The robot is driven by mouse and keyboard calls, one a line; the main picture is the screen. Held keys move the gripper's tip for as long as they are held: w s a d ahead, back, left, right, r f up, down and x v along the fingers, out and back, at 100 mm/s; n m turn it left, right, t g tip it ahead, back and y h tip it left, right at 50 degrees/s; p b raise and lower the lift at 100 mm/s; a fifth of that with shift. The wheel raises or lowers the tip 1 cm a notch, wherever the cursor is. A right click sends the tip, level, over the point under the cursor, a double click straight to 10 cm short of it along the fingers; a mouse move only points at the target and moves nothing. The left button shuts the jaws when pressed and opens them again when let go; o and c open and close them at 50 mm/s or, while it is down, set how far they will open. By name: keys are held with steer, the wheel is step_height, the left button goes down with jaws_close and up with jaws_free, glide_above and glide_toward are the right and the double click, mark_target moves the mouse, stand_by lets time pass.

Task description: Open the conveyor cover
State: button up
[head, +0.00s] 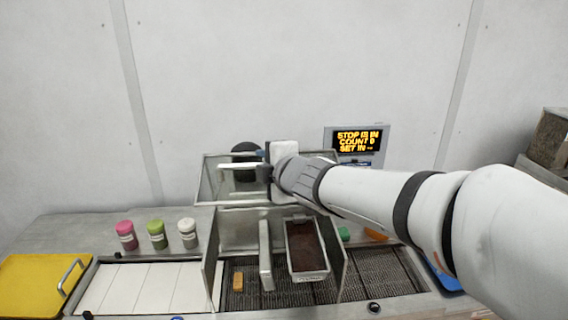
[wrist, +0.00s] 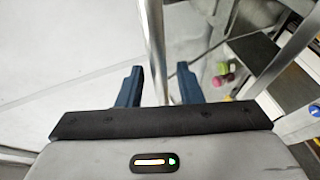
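The conveyor cover (head: 213,187) is a clear panel in a metal frame. It stands raised at the back of the housing over the conveyor, so the housing is open at the top and front. A pale handle bar (head: 238,166) runs across the cover. My gripper (head: 267,174) is at the right part of this bar. In the wrist view, the bar (wrist: 156,45) passes between the two dark blue fingers of my gripper (wrist: 160,85), with a visible gap on each side. The fingers are apart, and my gripper and arm hide the cover's right part.
A long tin with dark filling (head: 306,248) and an orange block (head: 238,281) are in the housing. Several jars (head: 157,234) stand left of it, near a yellow tray (head: 35,285). A lit display (head: 357,140) stands behind my arm.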

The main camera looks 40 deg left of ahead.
steer(key=shift+d, duration=0.15)
steer(key=v, duration=0.7)
steer(key=shift+d+p, duration=0.3)
steer(key=shift+s, duration=0.1)
steer(key=w+d+f+m+t+h, duration=0.25)
steer(key=w+d+m, duration=0.2)
steer(key=d, duration=0.55)
steer(key=w+d+f+m+t+h+b, duration=0.15)
steer(key=w+d+m+h, duration=0.35)
steer(key=d, duration=0.5)
steer(key=w+d+f+m+t+h, duration=0.1)
steer(key=w+d+f+m+h, duration=0.2)
steer(key=d+m, duration=0.6)
steer(key=s+d+f+m+g+h, duration=0.2)
steer(key=s+d+f+m, duration=0.15)
steer(key=d, duration=0.45)
steer(key=s+d+f+m+g+h, duration=0.1)
steer(key=s+d+f+m, duration=0.25)
steer(key=d, duration=0.55)
steer(key=s+d+f+m+g+b, duration=0.1)
steer(key=s+d+f+m+g, duration=0.2)
steer(key=s, duration=0.6)
steer(key=shift+s+d+f+m+g, duration=0.15)
steer(key=shift+d+f+m+g, duration=0.25)
steer(key=shift+d+f+m, duration=0.4)
